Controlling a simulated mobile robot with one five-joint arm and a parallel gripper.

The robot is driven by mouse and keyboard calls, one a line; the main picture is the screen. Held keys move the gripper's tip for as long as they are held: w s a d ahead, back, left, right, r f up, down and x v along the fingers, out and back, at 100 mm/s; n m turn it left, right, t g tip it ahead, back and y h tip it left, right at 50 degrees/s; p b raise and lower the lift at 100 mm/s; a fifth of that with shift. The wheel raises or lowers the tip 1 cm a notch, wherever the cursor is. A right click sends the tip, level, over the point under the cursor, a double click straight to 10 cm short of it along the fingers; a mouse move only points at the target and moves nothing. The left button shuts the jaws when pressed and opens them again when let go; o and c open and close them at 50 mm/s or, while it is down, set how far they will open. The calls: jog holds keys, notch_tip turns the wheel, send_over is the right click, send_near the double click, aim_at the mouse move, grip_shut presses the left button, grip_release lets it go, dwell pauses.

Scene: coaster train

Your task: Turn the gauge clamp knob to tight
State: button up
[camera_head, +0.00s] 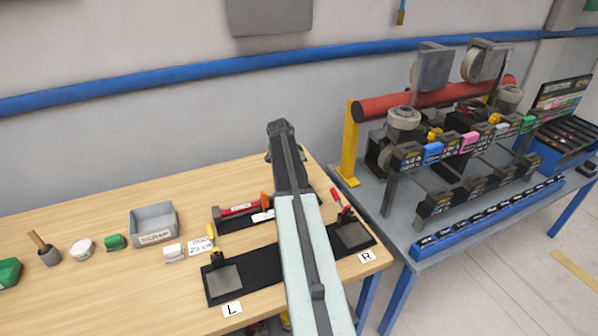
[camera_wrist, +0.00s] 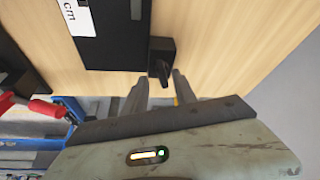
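The gauge clamp knob (camera_wrist: 160,71) is a small black lever on a black block (camera_wrist: 162,47) in the wrist view. The block sits at the end of a black plate (camera_wrist: 110,35) on the wooden table. My gripper (camera_wrist: 160,78) is open, with one finger on each side of the knob's near end. I cannot tell whether either finger touches it. In the head view my arm hides the knob and the gripper's fingers.
Toggle clamps with a yellow handle (camera_head: 212,231) and a red handle (camera_head: 337,195) stand on the front fixture. A grey scrap bin (camera_head: 153,222) is at left. A grey bench (camera_head: 400,225) with a red roller (camera_head: 420,102) is at right. A red handle (camera_wrist: 42,107) is left of my gripper.

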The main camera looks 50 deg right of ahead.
jog(key=shift+w+a, duration=0.1)
jog(key=shift+w, duration=0.05)
jog(key=p+v, duration=0.7)
jog(key=shift+r, duration=0.4)
jog(key=shift+a, duration=0.15)
